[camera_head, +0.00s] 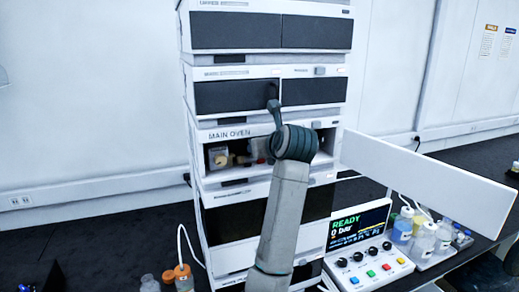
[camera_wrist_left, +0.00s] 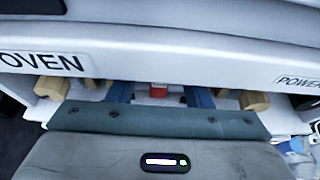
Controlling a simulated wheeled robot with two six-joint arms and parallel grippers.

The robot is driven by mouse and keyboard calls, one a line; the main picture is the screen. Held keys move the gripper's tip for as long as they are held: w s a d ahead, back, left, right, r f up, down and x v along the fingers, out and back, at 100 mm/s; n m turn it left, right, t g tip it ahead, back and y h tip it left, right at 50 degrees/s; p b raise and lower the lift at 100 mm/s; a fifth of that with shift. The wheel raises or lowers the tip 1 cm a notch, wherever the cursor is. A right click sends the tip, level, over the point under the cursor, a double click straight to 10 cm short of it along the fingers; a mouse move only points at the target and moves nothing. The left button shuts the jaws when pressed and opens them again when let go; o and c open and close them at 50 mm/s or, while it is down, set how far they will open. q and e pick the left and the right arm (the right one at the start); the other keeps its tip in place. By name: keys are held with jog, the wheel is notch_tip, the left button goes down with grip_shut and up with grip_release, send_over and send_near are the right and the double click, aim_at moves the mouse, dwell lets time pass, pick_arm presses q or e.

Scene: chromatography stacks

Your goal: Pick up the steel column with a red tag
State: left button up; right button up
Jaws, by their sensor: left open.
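My left arm reaches up to the open compartment of the main oven (camera_head: 213,134) in the head view. My wrist hides much of the opening there. In the left wrist view my left gripper (camera_wrist_left: 160,94) is open, with its blue fingers extending under the oven's upper edge. A small red piece (camera_wrist_left: 158,90), probably the red tag, shows between the fingers; a bit of red (camera_head: 262,152) also shows beside my wrist in the head view. The steel column itself is not clearly visible, and I cannot tell whether the fingers touch it.
Tan round-ended parts (camera_wrist_left: 50,88) flank the fingers inside the oven, with another on the right (camera_wrist_left: 255,102). The white oven door (camera_head: 430,185) stands open to the right. A control box (camera_head: 368,258) reading READY and several bottles (camera_head: 424,240) stand below it.

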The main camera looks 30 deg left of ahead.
pick_arm(q)
jog(key=shift+w+a+f, duration=0.2)
jog(key=shift+a, duration=0.05)
jog(key=shift+d+r, duration=0.1)
jog(key=shift+d, duration=0.1)
jog(key=c, duration=0.6)
jog(key=shift+a, duration=0.1)
grip_shut()
